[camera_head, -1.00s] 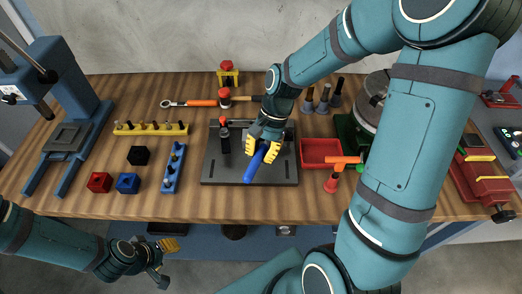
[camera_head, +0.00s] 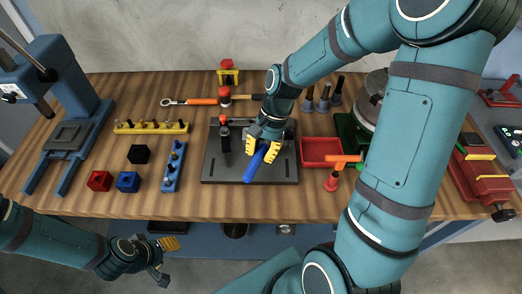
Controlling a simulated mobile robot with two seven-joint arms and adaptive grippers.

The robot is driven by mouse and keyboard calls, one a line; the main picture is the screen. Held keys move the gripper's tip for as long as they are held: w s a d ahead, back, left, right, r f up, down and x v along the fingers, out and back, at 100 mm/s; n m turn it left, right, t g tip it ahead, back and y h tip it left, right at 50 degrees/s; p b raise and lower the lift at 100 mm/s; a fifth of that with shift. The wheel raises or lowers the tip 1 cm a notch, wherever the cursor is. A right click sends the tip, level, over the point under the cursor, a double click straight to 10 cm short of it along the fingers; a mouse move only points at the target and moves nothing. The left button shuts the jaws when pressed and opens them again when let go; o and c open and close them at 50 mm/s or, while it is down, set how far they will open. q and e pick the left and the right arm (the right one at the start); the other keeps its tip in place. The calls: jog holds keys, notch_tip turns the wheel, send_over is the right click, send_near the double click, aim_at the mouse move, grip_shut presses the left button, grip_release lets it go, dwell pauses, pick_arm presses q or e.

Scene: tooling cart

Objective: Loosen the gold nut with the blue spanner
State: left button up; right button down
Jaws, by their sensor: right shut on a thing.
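The blue spanner (camera_head: 254,168) is held by my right gripper (camera_head: 263,150), whose yellow fingers are shut on it over the dark plate (camera_head: 222,172). Its near end points down-left toward the plate's front edge. Its far end is hidden by the gripper, and I cannot see a gold nut, so I cannot tell whether the spanner is on one. My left gripper (camera_head: 167,254) hangs below the table's front edge, away from the plate. I cannot make out whether its fingers are apart.
On the plate stands a dark post with a red top (camera_head: 224,135). A red tray (camera_head: 320,152) is right of the plate, with an orange-handled tool (camera_head: 344,159) beside it. A blue rack (camera_head: 174,168), a yellow rack (camera_head: 151,127) and several cubes (camera_head: 128,182) lie to the left.

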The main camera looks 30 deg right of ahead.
jog(key=shift+f+b, duration=0.9)
jog(key=shift+f, duration=0.6)
dwell(1.3)
dwell(0.7)
dwell(0.5)
jog(key=shift+s+d+r+n+g+p, duration=0.1)
jog(key=shift+s+d+n+g+p, duration=0.4)
jog(key=shift+s+d+n+p, duration=0.65)
jog(key=shift+s+d+n+g+h, duration=0.3)
jog(key=shift+d+n+h, duration=0.15)
jog(key=shift+n, duration=0.6)
jog(key=shift+s+d+n+g+h+p, duration=0.2)
jog(key=shift+s+d+n+p, duration=0.1)
jog(key=shift+d+n, duration=0.35)
jog(key=shift+s+d+n+g+h+p, duration=0.15)
jog(key=shift+s+d+n+p, duration=0.1)
jog(key=shift+d+n, duration=0.35)
jog(key=shift+s+d+n+h, duration=0.15)
jog(key=shift+d+n+h, duration=0.15)
jog(key=shift+d+n, duration=0.45)
jog(key=shift+a, duration=0.1)
